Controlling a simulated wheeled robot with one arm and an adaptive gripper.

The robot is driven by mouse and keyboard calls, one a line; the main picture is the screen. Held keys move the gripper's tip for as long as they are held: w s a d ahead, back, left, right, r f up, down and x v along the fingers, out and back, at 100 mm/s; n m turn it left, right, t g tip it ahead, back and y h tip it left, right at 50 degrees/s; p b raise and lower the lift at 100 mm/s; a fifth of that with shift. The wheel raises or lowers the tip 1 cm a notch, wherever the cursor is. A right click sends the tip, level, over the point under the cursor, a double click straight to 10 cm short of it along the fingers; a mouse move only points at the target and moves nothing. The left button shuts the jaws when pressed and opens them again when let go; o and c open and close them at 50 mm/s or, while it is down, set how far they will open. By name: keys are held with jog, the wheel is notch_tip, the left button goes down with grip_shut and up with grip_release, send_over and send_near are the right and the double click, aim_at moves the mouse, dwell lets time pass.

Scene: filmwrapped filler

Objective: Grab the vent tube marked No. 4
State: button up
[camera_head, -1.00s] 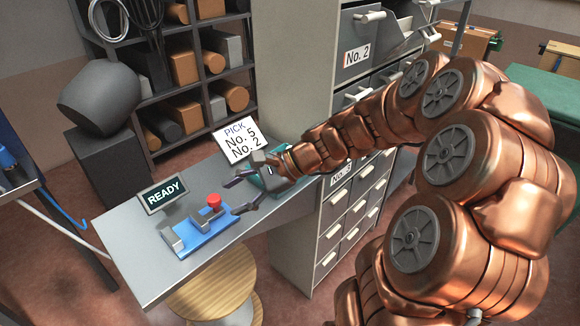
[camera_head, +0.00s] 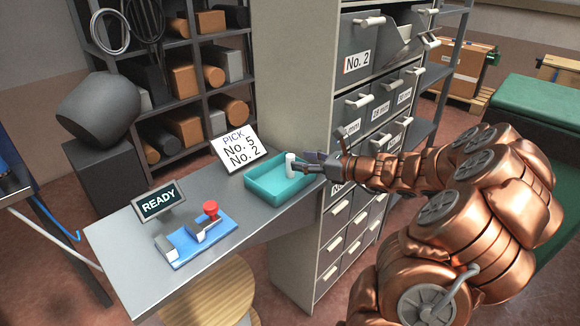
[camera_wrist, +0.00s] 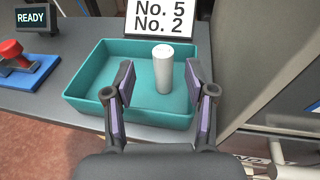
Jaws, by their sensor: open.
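A white upright cylinder (camera_head: 291,166), likely a vent tube, stands in the teal tray (camera_head: 262,190) on the grey table. In the wrist view the cylinder (camera_wrist: 163,72) stands right of the tray's middle, and no number can be read on it. My gripper (camera_head: 318,161) is open at the right edge of the tray, pointing toward the cylinder. In the wrist view the fingers of my gripper (camera_wrist: 159,85) appear on either side of the cylinder, with gaps. I cannot tell how far the fingertips reach past it.
A sign (camera_head: 236,149) behind the tray reads "PICK No. 5 No. 2". A "READY" display (camera_head: 159,201) and a blue fixture with a red button (camera_head: 211,208) stand to the left. A drawer cabinet (camera_head: 345,235) rises close on the right; its top drawer is open.

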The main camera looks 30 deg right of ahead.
aim_at(290, 155)
jog(key=shift+r+p+x, duration=0.1)
jog(key=shift+p+x, duration=0.15)
jog(key=shift+x, duration=1)
jog(key=shift+r+p+x, duration=0.15)
jog(key=shift+p+x, duration=0.05)
jog(key=shift+x, duration=1.05)
jog(key=shift+w+d, duration=0.1)
jog(key=shift+d, duration=0.05)
grip_shut()
